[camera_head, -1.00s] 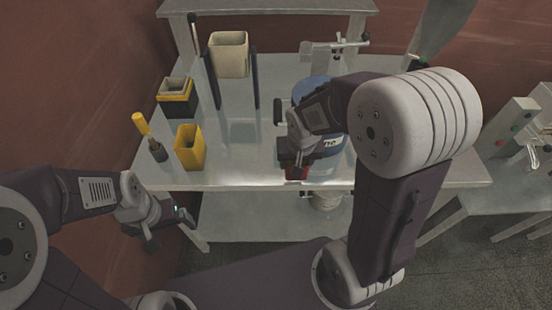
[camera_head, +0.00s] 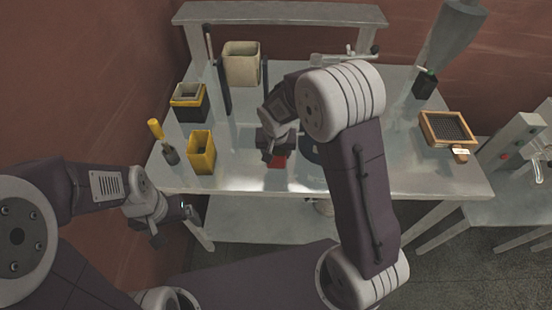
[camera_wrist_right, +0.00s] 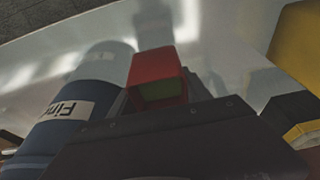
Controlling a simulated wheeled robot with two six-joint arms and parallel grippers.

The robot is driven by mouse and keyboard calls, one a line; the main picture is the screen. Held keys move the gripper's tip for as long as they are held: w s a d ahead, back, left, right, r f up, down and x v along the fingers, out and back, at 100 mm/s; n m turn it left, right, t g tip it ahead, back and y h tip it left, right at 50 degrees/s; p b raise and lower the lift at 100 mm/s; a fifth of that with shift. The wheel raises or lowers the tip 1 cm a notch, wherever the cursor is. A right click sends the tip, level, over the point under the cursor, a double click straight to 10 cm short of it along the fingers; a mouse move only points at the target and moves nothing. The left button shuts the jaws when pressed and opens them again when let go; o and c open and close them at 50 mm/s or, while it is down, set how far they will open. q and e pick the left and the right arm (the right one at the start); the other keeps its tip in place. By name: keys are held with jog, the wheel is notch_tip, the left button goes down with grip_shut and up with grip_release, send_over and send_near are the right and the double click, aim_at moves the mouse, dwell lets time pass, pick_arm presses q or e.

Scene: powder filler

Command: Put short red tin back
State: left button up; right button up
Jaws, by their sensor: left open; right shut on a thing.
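The short red tin (camera_head: 277,161) is held in my right gripper (camera_head: 277,150) over the front middle of the table. The tin also shows in the right wrist view (camera_wrist_right: 154,68), with a green patch on its near end. The dark gripper body hides its lower part. I cannot tell whether it touches the tabletop. My left gripper (camera_head: 174,224) is open and empty, low at the left, in front of the table's front left corner.
A blue labelled drum (camera_wrist_right: 72,112) stands beside the tin, mostly hidden by my arm in the head view. A yellow container (camera_head: 201,153), yellow-handled tool (camera_head: 156,130), black-and-yellow box (camera_head: 190,108) and beige bin (camera_head: 241,63) stand left. A wooden-framed sieve (camera_head: 430,127) lies right.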

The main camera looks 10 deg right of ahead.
aim_at(276, 161)
notch_tip(276, 161, down, 4)
jog(key=shift+a+r, duration=0.1)
jog(key=shift+r, duration=0.15)
jog(key=shift+w+f, duration=0.1)
jog(key=shift+f, duration=0.25)
jog(key=shift+f+b, duration=0.15)
jog(key=shift+b, duration=0.15)
jog(key=o, duration=1.7)
